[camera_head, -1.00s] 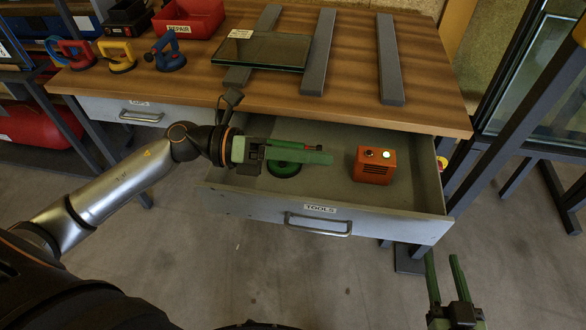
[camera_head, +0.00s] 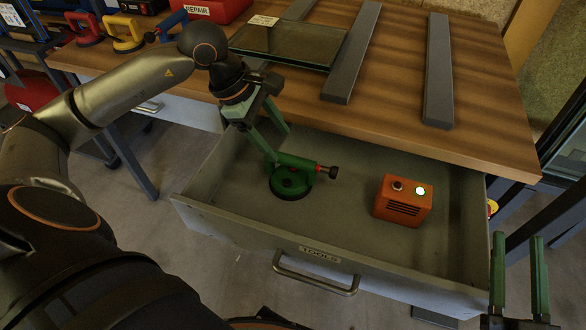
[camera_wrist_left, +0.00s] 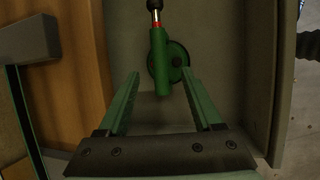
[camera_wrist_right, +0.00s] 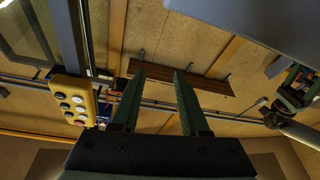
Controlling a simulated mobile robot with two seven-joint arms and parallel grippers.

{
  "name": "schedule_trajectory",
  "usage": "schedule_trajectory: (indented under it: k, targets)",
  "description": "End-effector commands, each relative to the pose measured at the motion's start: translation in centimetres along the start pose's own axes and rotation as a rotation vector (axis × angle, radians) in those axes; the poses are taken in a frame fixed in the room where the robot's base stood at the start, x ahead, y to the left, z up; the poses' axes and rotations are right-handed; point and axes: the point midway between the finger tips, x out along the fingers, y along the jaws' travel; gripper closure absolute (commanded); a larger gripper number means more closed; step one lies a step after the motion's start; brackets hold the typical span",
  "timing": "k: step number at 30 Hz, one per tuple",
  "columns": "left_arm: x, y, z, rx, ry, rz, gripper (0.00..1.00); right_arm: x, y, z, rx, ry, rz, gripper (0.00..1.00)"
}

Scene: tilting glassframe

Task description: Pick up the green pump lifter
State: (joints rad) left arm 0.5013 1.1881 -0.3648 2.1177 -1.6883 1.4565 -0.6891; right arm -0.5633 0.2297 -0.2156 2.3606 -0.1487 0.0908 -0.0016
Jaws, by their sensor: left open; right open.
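The green pump lifter (camera_head: 291,177) rests in the open drawer, its round black-edged cup on the drawer floor and its pump handle with a red band and black knob pointing right. In the left wrist view the lifter (camera_wrist_left: 160,62) lies ahead, between and beyond the fingers. My left gripper (camera_head: 277,142) is open above the lifter's left end, fingers pointing down. The left wrist view shows the gripper (camera_wrist_left: 165,98) with nothing between its fingertips. My right gripper (camera_head: 519,245) is open and empty at the lower right, outside the drawer, fingers up.
The drawer (camera_head: 235,211), labelled TOOLS, also holds an orange box (camera_head: 403,200) with a lit button, right of the lifter. Above it, the wooden table (camera_head: 390,100) carries grey bars and a glass pane (camera_head: 290,42). Red, yellow and blue lifters stand at the back left.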

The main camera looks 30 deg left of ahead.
Motion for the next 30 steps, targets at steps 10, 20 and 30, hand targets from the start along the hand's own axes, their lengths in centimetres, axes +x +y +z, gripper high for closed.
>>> schedule_trajectory:
  k: [10,20,30]
  targets:
    - [3.6,0.0,0.0,-0.001,-0.003,-0.001,0.33,0.0,0.1,-3.4,-0.041,0.142,-0.004,0.55]
    - [7.6,0.0,-0.5,-0.002,-0.004,-0.001,0.33,-0.8,0.0,-8.5,-0.104,0.355,-0.015,0.55]
    - [8.2,0.0,-0.5,-0.001,-0.002,0.001,0.33,-1.1,0.0,-9.5,-0.113,0.394,-0.017,0.55]
